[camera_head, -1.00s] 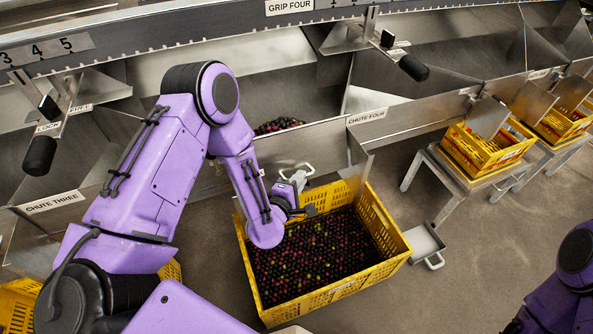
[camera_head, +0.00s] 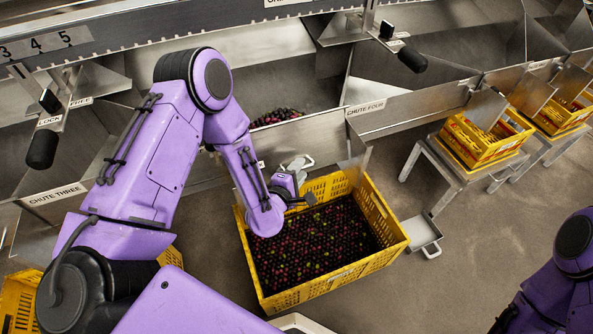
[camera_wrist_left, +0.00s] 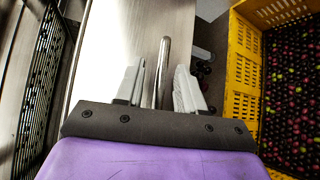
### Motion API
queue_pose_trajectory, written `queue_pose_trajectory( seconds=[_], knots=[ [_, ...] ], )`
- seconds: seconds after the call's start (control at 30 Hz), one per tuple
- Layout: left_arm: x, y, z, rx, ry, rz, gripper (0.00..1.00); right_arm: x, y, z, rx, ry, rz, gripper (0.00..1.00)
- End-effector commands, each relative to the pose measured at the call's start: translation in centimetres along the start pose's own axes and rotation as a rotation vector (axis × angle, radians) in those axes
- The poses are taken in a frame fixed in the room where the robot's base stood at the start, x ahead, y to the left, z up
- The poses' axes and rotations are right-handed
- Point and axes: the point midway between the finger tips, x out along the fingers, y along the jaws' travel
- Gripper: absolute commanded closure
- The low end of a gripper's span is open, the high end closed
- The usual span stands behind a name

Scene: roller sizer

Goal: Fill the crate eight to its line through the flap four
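More fruit (camera_head: 277,117) lies in the chute behind. My left gripper (camera_head: 296,172) is at the chute mouth, above the crate's back left corner, by a light metal handle (camera_head: 303,161). In the left wrist view its two pale fingers (camera_wrist_left: 159,88) stand apart on either side of a metal rod (camera_wrist_left: 163,62), with gaps visible. My right gripper is outside the frames.
A small metal pan (camera_head: 422,236) lies right of the crate. Yellow crates (camera_head: 485,140) stand on metal stands at right.

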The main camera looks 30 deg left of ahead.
Motion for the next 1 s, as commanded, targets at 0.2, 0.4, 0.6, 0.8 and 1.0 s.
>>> queue_pose_trajectory(
  seconds=[0.2,0.4,0.6,0.8,1.0],
  knots=[
    [-3.6,-0.1,0.0,0.001,-0.002,-0.004,0.62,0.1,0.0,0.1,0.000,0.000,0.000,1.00],
    [-8.2,-0.1,0.0,0.001,-0.001,-0.003,0.62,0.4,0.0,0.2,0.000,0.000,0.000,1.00],
    [-10.4,0.0,-0.1,0.000,0.001,0.000,0.62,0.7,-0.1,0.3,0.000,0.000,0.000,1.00],
    [-10.5,0.1,-0.1,0.000,0.002,0.002,0.62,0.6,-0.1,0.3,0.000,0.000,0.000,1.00],
    [-11.3,-3.0,-1.3,0.222,0.026,-0.126,0.62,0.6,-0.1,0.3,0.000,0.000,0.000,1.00]
  ],
)
